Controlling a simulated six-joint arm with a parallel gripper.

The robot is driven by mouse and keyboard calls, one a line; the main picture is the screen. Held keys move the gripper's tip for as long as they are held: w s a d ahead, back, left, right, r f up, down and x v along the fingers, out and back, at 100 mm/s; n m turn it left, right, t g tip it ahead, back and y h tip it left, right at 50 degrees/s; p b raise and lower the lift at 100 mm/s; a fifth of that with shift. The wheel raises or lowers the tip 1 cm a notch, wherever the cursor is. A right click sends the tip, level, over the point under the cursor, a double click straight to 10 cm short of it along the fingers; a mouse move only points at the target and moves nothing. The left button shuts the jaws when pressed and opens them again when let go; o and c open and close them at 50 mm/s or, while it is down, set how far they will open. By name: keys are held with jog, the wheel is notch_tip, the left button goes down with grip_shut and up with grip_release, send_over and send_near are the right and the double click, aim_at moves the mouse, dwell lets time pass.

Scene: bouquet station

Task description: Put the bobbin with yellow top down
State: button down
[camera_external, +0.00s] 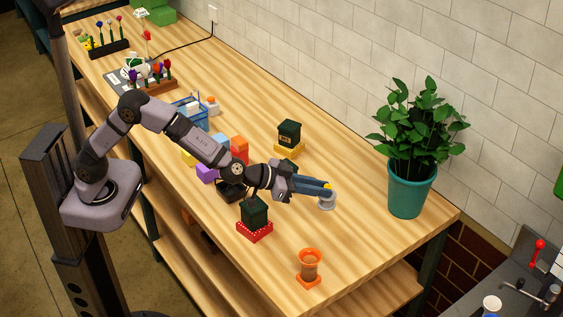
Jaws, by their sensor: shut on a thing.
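My gripper (325,187) reaches out over the right part of the wooden table, its blue-grey fingers pointing right. It is shut on the bobbin with yellow top (328,184); only a small yellow part shows at the fingertips. A pale grey round piece (327,202) shows directly below the fingertips. I cannot tell whether it is the bobbin's lower part or a separate thing, or whether it touches the table.
A dark green box on a red base (255,231) and an orange pot (309,264) stand in front. Another dark green box (289,134) stands behind my gripper. A potted plant (411,190) is at the right. Table between gripper and plant is clear.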

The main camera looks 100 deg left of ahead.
jog(key=s+d+f+n+y+p, duration=0.1)
jog(key=s+d+f+y+p, duration=0.1)
jog(key=s+d, duration=0.75)
jog(key=shift+w+d+f+p, duration=0.15)
jog(key=shift+f+p, duration=0.15)
jog(key=shift+f, duration=1.3)
jog(key=shift+w+a+f+p, duration=0.15)
jog(key=shift+f+p, duration=0.2)
jog(key=shift+f, duration=1.3)
jog(key=shift+w+d+f+p, duration=0.15)
jog(key=shift+f+p, duration=0.15)
jog(key=shift+f, duration=1.3)
jog(key=shift+f+g+h, duration=0.15)
jog(key=shift+g+h, duration=0.15)
jog(key=c, duration=1.7)
grip_release()
jog(key=shift+o, duration=0.2)
